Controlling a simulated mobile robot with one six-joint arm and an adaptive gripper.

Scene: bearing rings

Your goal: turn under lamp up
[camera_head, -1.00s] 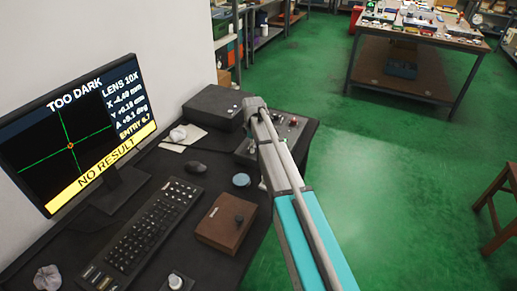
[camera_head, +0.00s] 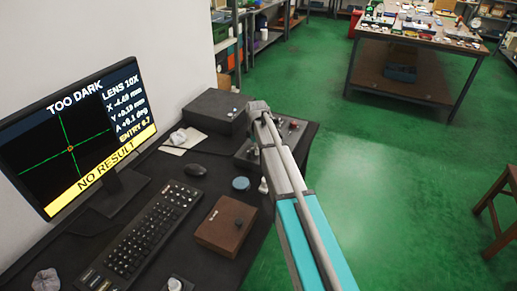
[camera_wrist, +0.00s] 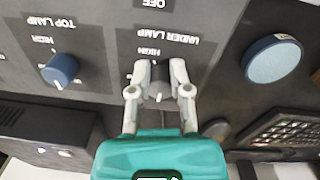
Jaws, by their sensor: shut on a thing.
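The under lamp knob (camera_wrist: 158,88) is a dark knob with a pale pointer mark, on the grey control panel (camera_wrist: 105,75) in the wrist view. Its label, UNDER LAMP, reads upside down with HIGH and OFF near it. My gripper (camera_wrist: 159,92) is shut on this knob, with a pale finger on each side. The blue top lamp knob (camera_wrist: 60,68) sits apart at the left. The monitor (camera_head: 75,135) reads TOO DARK and NO RESULT.
A round blue disc (camera_wrist: 272,60) lies right of the panel in the wrist view.

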